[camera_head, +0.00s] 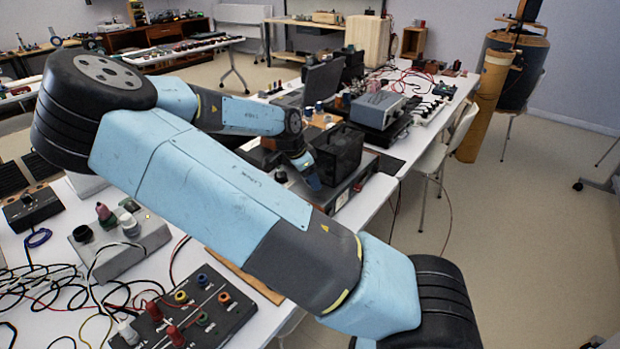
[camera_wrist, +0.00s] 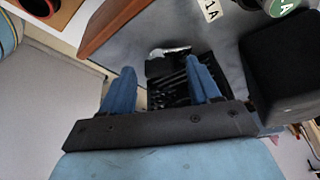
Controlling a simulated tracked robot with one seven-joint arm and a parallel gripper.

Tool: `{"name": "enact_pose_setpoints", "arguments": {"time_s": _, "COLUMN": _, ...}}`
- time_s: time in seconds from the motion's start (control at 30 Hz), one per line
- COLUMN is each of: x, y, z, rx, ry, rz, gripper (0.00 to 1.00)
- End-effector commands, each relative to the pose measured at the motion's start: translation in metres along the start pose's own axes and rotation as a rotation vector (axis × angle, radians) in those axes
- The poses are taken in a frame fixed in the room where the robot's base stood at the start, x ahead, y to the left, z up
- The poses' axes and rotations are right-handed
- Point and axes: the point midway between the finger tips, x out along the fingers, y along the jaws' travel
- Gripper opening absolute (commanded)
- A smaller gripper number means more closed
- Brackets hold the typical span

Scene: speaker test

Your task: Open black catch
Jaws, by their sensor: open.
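My gripper (camera_wrist: 161,74) shows in the wrist view with two blue fingers spread apart and nothing held between them. A black slotted or ribbed part (camera_wrist: 172,88) lies beyond and between the fingers, with a pale shiny patch at its upper edge. It may be the black catch, but I cannot tell for sure. I cannot tell whether the fingers touch it. In the head view my arm's far end comes down beside a black box (camera_head: 338,152) on the table, and the fingers are not clear there.
A dark block (camera_wrist: 288,62) stands close to the right finger in the wrist view. A reddish-brown strip (camera_wrist: 118,27) lies at the upper left. In the head view, a panel with coloured sockets (camera_head: 205,305) and loose cables crowd the near table. Open floor (camera_head: 520,240) lies at the right.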

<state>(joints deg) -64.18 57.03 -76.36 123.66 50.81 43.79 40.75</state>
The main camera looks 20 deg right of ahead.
Motion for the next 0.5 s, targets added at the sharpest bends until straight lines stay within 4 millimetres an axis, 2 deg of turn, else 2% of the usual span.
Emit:
{"name": "enact_pose_setpoints", "arguments": {"time_s": 0.37, "x": 0.0045, "y": -0.0001, "z": 0.0004, "rx": 0.0, "ry": 0.0, "rz": -0.001, "gripper": 0.62}}
{"name": "enact_pose_setpoints", "arguments": {"time_s": 0.5, "x": 0.0044, "y": -0.0002, "z": 0.0003, "rx": 0.0, "ry": 0.0, "rz": -0.001, "gripper": 0.48}}
